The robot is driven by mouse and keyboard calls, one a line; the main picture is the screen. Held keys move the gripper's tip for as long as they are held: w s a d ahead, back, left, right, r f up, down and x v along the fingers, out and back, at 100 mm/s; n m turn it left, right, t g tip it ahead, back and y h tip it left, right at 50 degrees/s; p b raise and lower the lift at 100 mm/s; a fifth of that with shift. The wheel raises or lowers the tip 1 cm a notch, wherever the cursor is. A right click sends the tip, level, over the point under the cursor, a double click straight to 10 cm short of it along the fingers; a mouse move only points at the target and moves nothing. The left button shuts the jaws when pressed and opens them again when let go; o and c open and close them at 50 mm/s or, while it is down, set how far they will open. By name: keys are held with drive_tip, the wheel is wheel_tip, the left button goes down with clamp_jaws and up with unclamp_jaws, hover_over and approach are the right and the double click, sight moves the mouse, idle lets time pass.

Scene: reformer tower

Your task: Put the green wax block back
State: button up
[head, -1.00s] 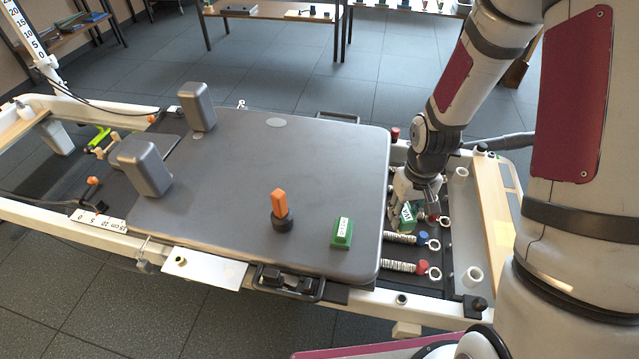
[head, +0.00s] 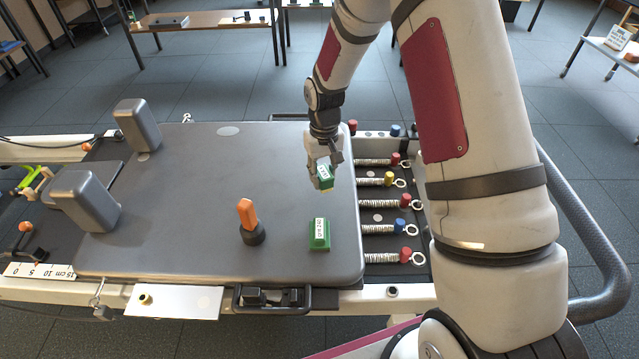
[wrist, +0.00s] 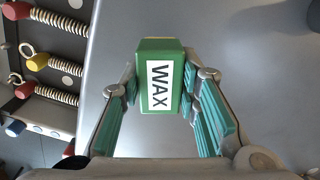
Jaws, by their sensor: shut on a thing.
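The green wax block (head: 324,177), with a white label, is held in my gripper (head: 323,160). In the wrist view the label on the wax block (wrist: 160,84) reads WAX, and the teal pads of my gripper (wrist: 160,95) press on it from both sides. The block is over the right part of the grey padded carriage (head: 190,235). I cannot tell its exact height above the carriage. A second green block (head: 319,235) with a white label sits on the carriage's front right part, nearer the camera than the held block.
An orange-handled tool (head: 249,222) in a dark base stands on the carriage. Two grey shoulder rests (head: 86,200) rise at its left. Springs (head: 384,229) with coloured ends lie to the right. The carriage is clear between the orange tool and shoulder rests.

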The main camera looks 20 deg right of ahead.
drive_tip(key=shift+w+a+f, duration=0.15)
drive_tip(key=shift+w+a, duration=0.15)
drive_tip(key=shift+w, duration=0.5)
drive_tip(key=shift+s+f+b, duration=0.1)
drive_tip(key=shift+f+b, duration=1)
drive_tip(key=shift+f, duration=0.55)
drive_tip(key=shift+f, duration=0.1)
drive_tip(key=o, duration=1)
drive_tip(key=shift+o, duration=0.2)
